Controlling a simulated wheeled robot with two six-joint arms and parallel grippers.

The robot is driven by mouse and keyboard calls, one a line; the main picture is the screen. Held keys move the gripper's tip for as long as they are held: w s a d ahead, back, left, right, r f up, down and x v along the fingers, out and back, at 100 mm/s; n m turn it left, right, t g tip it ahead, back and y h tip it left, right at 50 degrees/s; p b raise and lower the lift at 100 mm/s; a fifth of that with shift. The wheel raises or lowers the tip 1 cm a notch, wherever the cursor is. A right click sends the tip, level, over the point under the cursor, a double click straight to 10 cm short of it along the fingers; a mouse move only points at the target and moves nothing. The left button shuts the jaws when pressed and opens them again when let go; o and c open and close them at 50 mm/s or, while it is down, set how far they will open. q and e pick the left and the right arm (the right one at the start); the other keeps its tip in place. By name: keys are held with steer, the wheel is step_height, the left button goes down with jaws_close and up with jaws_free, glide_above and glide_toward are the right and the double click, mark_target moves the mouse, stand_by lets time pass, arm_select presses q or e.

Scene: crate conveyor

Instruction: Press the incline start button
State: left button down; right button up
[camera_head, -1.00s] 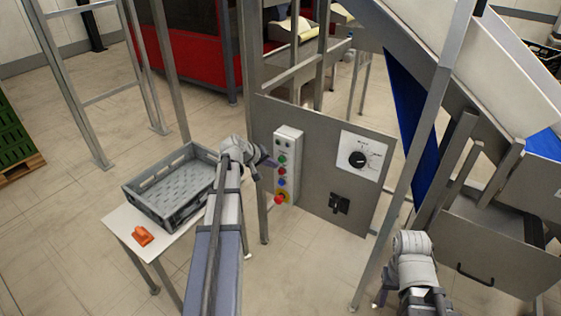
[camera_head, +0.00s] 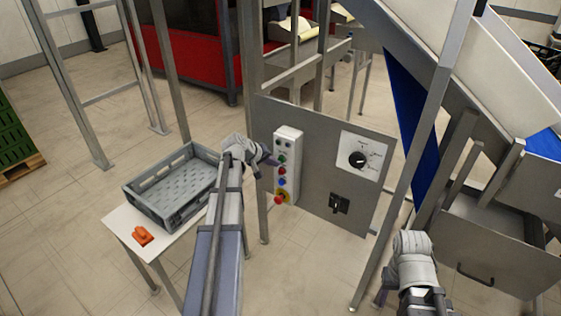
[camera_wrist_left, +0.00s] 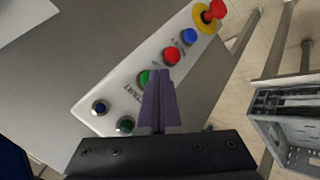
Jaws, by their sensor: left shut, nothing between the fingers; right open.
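The white button box (camera_head: 287,165) is on the grey panel (camera_head: 325,150), with a column of buttons. In the left wrist view, a green button (camera_wrist_left: 145,77) sits by a label reading START, with a red button (camera_wrist_left: 172,55) and a blue button (camera_wrist_left: 190,35) further along. A dark blue button (camera_wrist_left: 100,107) and a dark green button (camera_wrist_left: 125,124) are at the near end. My left gripper (camera_wrist_left: 159,74) is shut and empty. Its purple tips overlap the green button's edge in the picture; I cannot tell whether they touch. My right gripper (camera_head: 380,298) is low right, open and mostly hidden.
A red mushroom button (camera_wrist_left: 212,12) on a yellow ring is at the box's far end. A grey crate (camera_head: 178,221) and an orange object (camera_head: 143,236) rest on a small white table.

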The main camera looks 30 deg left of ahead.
arm_select(q)
steer(key=shift+w, duration=0.45)
stand_by(0.3)
steer(key=shift+s, duration=0.85)
steer(key=s, duration=0.5)
steer(key=shift+a, duration=0.25)
stand_by(0.3)
stand_by(0.6)
